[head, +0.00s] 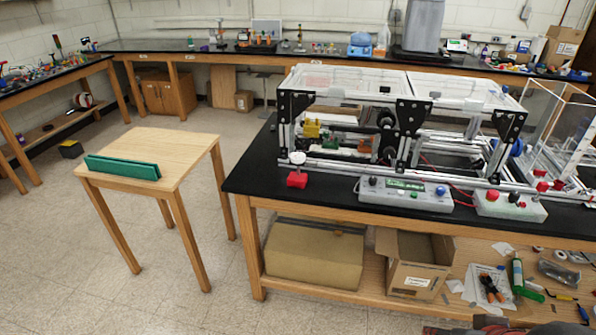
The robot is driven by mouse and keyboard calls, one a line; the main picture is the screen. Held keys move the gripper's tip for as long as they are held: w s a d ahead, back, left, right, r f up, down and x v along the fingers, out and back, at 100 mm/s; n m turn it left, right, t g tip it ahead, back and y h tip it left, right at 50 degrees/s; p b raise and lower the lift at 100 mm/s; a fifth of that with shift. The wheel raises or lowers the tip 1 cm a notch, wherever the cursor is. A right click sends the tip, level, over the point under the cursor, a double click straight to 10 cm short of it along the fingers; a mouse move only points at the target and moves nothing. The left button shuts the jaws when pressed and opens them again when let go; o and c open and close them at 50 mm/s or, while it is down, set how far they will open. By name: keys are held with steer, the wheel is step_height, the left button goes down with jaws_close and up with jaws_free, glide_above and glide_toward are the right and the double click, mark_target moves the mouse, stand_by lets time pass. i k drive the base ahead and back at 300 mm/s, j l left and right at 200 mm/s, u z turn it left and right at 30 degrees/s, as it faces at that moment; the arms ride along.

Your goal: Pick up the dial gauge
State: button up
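What looks like the dial gauge (297,159) is a small round white piece above a red block. It stands near the left front corner of the black-topped bench (257,178), just in front of the extrusion frame (404,125). It is small in the head view, so its face markings cannot be read. My gripper is not in view.
A grey control box (406,194) and a box with red knobs (509,206) sit along the bench's front edge. A wooden table (165,145) holding a green tray (122,167) stands left. Floor between table and bench is clear.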

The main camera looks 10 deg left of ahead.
mark_target(297, 180)
steer(key=i+j+z, duration=0.1)
steer(key=j, duration=0.3)
steer(key=i+j+z, duration=0.1)
steer(key=j, duration=0.35)
steer(key=i+j+z, duration=0.1)
steer(key=j, duration=0.35)
steer(key=i+j+z, duration=0.15)
steer(key=j, duration=0.3)
steer(key=i+j+z, duration=0.1)
steer(key=j, duration=0.35)
